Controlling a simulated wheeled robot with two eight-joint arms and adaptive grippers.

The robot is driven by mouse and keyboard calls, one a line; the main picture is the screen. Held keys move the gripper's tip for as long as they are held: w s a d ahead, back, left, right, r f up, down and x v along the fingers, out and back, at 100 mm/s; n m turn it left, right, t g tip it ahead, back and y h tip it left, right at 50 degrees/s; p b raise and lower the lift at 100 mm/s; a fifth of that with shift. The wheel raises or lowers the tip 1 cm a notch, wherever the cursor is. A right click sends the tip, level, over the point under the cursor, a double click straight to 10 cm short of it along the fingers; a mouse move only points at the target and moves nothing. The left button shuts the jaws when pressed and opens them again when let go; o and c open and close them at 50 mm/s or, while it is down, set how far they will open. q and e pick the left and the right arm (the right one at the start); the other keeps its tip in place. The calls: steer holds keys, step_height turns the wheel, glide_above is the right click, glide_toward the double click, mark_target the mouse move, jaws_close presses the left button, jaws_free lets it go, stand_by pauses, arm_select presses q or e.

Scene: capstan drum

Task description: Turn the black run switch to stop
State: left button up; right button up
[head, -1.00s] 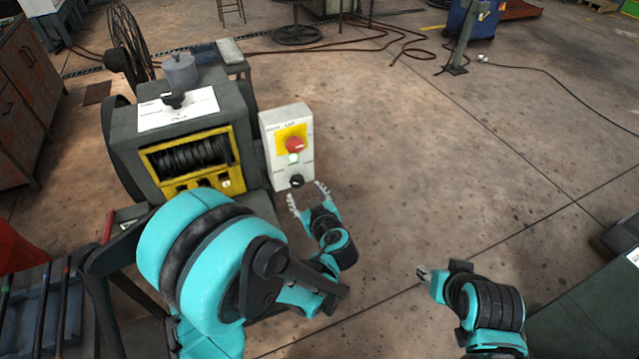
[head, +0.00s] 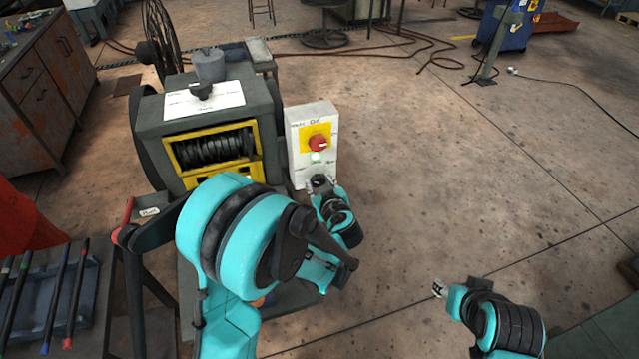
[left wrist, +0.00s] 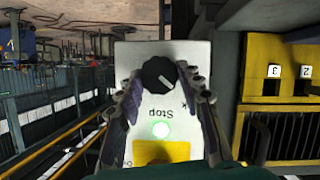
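The black run switch (head: 320,181) is a round knob low on the white control box (head: 297,160). In the left wrist view the knob (left wrist: 159,74) has a white pointer mark slanting toward the lower right of the picture, and the word Stop appears upside down below it. My left gripper (head: 322,188) is at the knob. Its fingers (left wrist: 159,80) stand on either side of the knob, with small gaps visible, so it looks open around it. My right gripper (head: 438,288) is away from the box over the floor; its fingers are too small to judge.
A red button (head: 318,143) on a yellow plate and a lit green lamp (head: 316,158) sit above the knob. The capstan machine (head: 158,128) with its yellow-framed drum stands left of the box. Floor to the right is clear.

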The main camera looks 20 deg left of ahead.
stand_by(0.4)
arm_select(q)
steer(key=m+y, duration=0.1)
steer(key=m+g+y+b, duration=0.1)
steer(key=m, duration=0.1)
steer(key=shift+w+d+f, duration=0.1)
steer(key=shift+w+d, duration=0.05)
steer(key=shift+d, duration=0.05)
steer(key=m+g+y+b, duration=0.1)
steer(key=m+y, duration=0.1)
steer(key=m, duration=0.1)
steer(key=shift+w+d+m, duration=0.1)
steer(key=shift+m, duration=0.2)
stand_by(0.4)
steer(key=o, duration=1.2)
steer(key=shift+c, duration=0.2)
steer(key=shift+d, duration=0.1)
steer(key=v, duration=1.2)
